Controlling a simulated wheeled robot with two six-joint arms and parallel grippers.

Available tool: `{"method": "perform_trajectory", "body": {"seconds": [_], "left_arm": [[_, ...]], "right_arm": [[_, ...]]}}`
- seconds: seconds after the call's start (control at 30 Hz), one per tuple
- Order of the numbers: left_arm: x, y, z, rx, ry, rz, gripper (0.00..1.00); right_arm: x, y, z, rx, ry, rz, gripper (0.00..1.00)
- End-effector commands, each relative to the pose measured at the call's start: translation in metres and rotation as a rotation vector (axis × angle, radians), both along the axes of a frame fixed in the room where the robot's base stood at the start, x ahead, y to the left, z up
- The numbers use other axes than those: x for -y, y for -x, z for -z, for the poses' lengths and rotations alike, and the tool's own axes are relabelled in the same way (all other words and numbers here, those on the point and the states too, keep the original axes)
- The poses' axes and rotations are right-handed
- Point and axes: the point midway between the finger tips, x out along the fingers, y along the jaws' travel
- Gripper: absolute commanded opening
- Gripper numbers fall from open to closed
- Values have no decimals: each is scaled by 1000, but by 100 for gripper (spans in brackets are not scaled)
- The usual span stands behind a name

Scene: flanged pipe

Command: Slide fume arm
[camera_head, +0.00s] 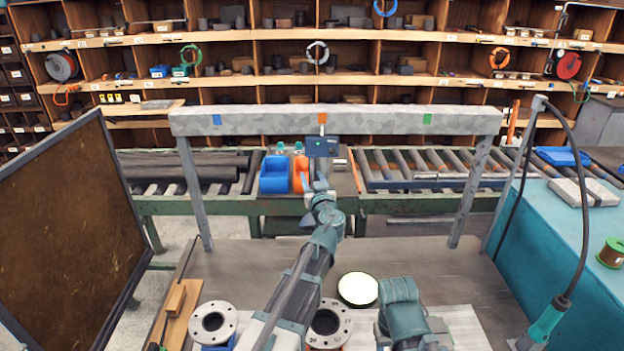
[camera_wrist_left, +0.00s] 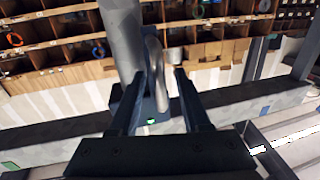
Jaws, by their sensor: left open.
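A grey overhead beam (camera_head: 270,121) carries a blue, an orange and a green mark. A dark blue box (camera_head: 322,147) with a small green light hangs under the orange mark; I take it as part of the fume arm. It also shows in the left wrist view (camera_wrist_left: 152,112), beside a thick grey tube (camera_wrist_left: 122,40) and a pale looped handle (camera_wrist_left: 157,75). My left gripper (camera_head: 319,182) is just below the box. In the left wrist view its open fingers (camera_wrist_left: 160,103) stand either side of the handle; contact cannot be told. My right gripper is out of view.
Two flanged pipe pieces (camera_head: 213,322) (camera_head: 343,325) and a glowing round disc (camera_head: 358,289) are on the bench. Blue (camera_head: 275,177) and orange bins stand behind the beam. A brown screen (camera_head: 70,220) is at left, a hanging hose tool (camera_head: 546,322) at right.

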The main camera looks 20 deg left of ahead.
Motion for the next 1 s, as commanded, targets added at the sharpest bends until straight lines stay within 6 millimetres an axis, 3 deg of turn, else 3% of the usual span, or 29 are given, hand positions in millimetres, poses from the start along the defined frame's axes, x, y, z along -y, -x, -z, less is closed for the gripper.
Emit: {"method": "perform_trajectory", "body": {"seconds": [0.07,0.3,0.33,1.0], "left_arm": [[0,0,0,0,0,0,45],[0,0,0,0,0,0,2],[0,0,0,0,0,0,0],[0,0,0,0,0,0,0]], "right_arm": [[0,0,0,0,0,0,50],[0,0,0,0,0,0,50],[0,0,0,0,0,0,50],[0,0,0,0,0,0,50]]}}
